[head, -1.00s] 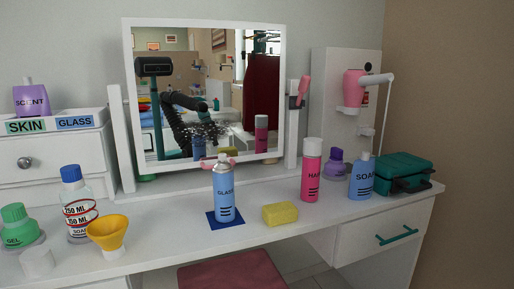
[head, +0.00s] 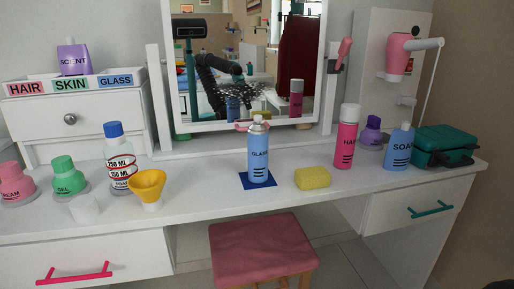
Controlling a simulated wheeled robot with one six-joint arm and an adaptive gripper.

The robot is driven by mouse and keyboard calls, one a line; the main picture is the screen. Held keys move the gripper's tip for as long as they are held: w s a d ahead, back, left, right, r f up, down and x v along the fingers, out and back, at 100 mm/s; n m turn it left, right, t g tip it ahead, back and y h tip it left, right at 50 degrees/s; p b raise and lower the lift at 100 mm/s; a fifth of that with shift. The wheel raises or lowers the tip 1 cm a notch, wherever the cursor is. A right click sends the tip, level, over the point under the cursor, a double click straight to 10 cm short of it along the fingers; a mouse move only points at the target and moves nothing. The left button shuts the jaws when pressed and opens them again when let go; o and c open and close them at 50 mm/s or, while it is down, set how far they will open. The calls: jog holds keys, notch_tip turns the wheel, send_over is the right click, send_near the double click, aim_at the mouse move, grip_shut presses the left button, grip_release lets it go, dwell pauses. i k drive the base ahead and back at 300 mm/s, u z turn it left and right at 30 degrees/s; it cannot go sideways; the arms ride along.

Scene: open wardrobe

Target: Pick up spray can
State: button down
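A light blue can labelled GLASS (head: 258,158), with a silver top, stands upright on a dark blue square (head: 243,180) in the middle of the white dressing table (head: 215,199). A pink can with a white cap (head: 346,145), its label partly readable as HAIR, stands upright farther right. My gripper is not directly in view. The mirror (head: 262,62) reflects my dark arm, but the gripper's state cannot be made out there.
A yellow sponge (head: 312,178) lies right of the blue can. A yellow funnel (head: 147,185) and several bottles stand left. A blue soap bottle (head: 398,150) and teal case (head: 444,144) stand right. A pink stool (head: 262,250) is in front.

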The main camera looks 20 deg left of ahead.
aim_at(257, 134)
jog(key=u, duration=3.5)
jog(key=k, duration=1.05)
jog(key=z, duration=1.3)
jog(key=i, duration=0.5)
jog(key=z, duration=0.05)
